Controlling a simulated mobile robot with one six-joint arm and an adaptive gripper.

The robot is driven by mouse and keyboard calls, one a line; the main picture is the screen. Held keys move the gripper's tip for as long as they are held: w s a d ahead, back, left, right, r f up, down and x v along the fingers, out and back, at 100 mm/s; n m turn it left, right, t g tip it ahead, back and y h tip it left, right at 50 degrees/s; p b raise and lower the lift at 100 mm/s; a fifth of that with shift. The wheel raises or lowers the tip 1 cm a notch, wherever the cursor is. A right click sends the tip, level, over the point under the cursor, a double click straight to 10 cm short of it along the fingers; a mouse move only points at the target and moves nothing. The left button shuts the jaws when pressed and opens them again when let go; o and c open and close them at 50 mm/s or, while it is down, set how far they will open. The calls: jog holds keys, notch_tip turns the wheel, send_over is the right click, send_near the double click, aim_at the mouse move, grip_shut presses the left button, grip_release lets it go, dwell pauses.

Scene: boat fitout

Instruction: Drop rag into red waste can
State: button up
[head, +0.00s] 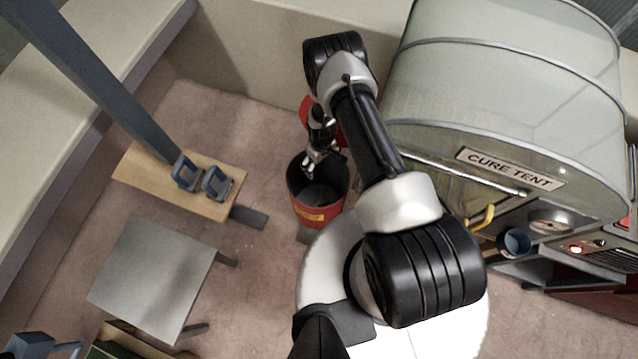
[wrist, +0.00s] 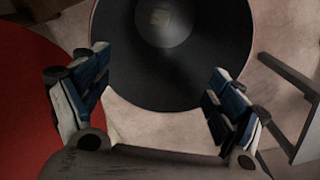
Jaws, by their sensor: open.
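The red waste can (head: 318,213) stands on the floor at the middle, with a yellow label on its front and a dark inside. My gripper (head: 310,164) is over its mouth, pointing down. In the wrist view my gripper (wrist: 160,84) is open, with nothing between its two fingers. The can's dark round opening (wrist: 175,85) lies just beyond the fingertips. A small pale patch (wrist: 161,16) shows deep in the opening; I cannot tell whether it is the rag. No rag is clearly visible elsewhere.
A red rounded surface (wrist: 25,100) fills the left of the wrist view. A wooden bench (head: 200,205) with two blue-grey items and a grey table (head: 150,277) stand left of the can. The cure tent (head: 500,110) stands right. Carpet between is clear.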

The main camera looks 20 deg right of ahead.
notch_tip(320, 180, up, 12)
dwell(0.4)
dwell(0.4)
